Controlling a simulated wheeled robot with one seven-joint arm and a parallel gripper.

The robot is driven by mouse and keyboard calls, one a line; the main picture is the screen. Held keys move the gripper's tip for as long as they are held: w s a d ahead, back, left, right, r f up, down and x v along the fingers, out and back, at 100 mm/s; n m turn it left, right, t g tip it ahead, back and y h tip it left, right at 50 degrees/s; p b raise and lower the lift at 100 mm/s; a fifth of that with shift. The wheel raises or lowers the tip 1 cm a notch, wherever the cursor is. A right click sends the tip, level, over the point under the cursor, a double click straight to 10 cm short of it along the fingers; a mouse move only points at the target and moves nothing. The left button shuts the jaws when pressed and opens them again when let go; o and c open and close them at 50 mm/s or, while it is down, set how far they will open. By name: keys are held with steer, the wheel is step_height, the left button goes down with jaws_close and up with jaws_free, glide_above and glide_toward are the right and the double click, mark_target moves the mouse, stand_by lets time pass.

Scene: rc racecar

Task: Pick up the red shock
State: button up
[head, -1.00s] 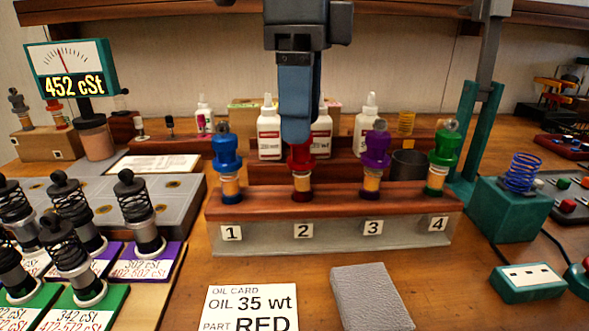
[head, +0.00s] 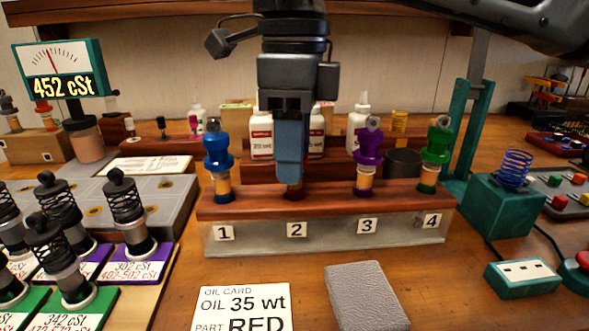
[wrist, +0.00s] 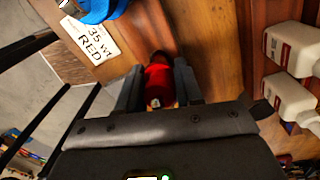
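The red shock stands upright in slot 2 of the wooden rack (head: 330,203). My gripper (head: 290,183) has come down over it from above. In the head view my finger hides nearly all of the shock. Only a little dark red shows at its foot. In the wrist view the red shock (wrist: 159,84) sits between my two fingers (wrist: 159,88), one on each side and close to it. I cannot tell whether both fingers touch it.
A blue shock (head: 218,160) stands in slot 1, a purple one (head: 368,158) in slot 3 and a green one (head: 435,155) in slot 4. White bottles (head: 261,135) stand behind the rack. An oil card (head: 243,305) and a grey block (head: 366,296) lie in front.

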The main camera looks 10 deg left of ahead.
steer(key=c, duration=0.5)
steer(key=shift+r, duration=0.1)
steer(key=r, duration=0.3)
steer(key=r+p, duration=0.1)
steer(key=r, duration=0.7)
steer(key=shift+w+a+r, duration=0.2)
steer(key=shift+w+a, duration=0.05)
steer(key=shift+a, duration=0.15)
steer(key=shift+s+r, duration=0.2)
steer(key=shift+s, duration=0.05)
steer(key=s+d, duration=0.4)
steer(key=s, duration=0.9)
step_height(320, 180, up, 8)
steer(key=p, duration=0.5)
steer(key=shift+a+p, duration=0.2)
steer(key=shift+p, duration=0.1)
steer(key=shift+f, duration=0.1)
